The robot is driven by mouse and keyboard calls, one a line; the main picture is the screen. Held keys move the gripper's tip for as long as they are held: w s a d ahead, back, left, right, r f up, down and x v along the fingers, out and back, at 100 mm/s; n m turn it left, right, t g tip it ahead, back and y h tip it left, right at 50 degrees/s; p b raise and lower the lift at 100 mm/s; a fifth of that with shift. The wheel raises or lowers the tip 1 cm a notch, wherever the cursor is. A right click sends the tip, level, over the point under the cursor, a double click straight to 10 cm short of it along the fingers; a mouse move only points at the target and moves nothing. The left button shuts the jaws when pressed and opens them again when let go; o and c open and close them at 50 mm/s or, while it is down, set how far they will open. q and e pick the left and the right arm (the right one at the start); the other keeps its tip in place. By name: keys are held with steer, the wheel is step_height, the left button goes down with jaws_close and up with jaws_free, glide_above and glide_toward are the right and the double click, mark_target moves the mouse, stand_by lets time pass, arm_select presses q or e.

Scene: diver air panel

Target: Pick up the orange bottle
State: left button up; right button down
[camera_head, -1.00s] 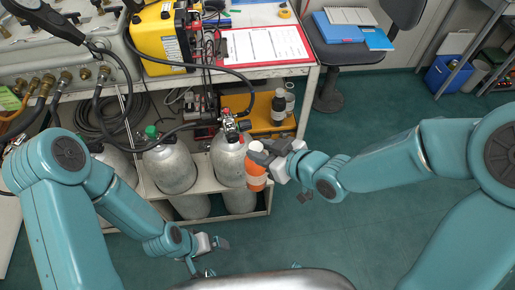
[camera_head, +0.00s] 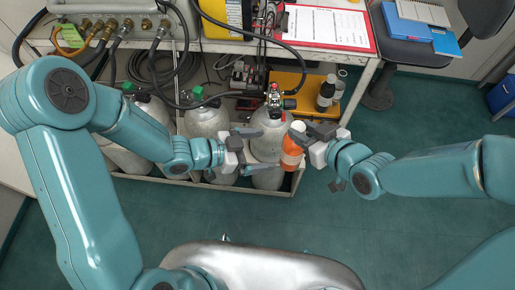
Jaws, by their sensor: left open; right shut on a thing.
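The orange bottle (camera_head: 291,154), with a white cap and a pale label band, is upright in front of the gas cylinders in the head view. My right gripper (camera_head: 300,134) comes in from the right and is shut on its upper part. My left gripper (camera_head: 258,151) is open, just left of the bottle, with its fingers pointing toward it. Whether a left fingertip touches the bottle cannot be told. The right fingers hide part of the bottle's upper side.
Grey gas cylinders (camera_head: 206,122) stand in a low rack behind the grippers. A dark bottle (camera_head: 326,93) stands on a yellow shelf behind. A bench with a red clipboard (camera_head: 328,27) is above. A chair (camera_head: 425,52) is at upper right. The green floor (camera_head: 400,225) in front is clear.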

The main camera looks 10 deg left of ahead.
mark_target(295, 147)
arm_select(q)
steer(key=x, duration=1.1)
steer(key=shift+w+d+f, duration=0.1)
steer(key=shift+d+f, duration=0.1)
arm_select(e)
steer(key=shift+w, duration=0.1)
arm_select(q)
steer(key=c, duration=1.4)
steer(key=shift+c, duration=0.3)
arm_select(e)
steer(key=c, duration=0.7)
jaws_free()
steer(key=shift+o, duration=0.2)
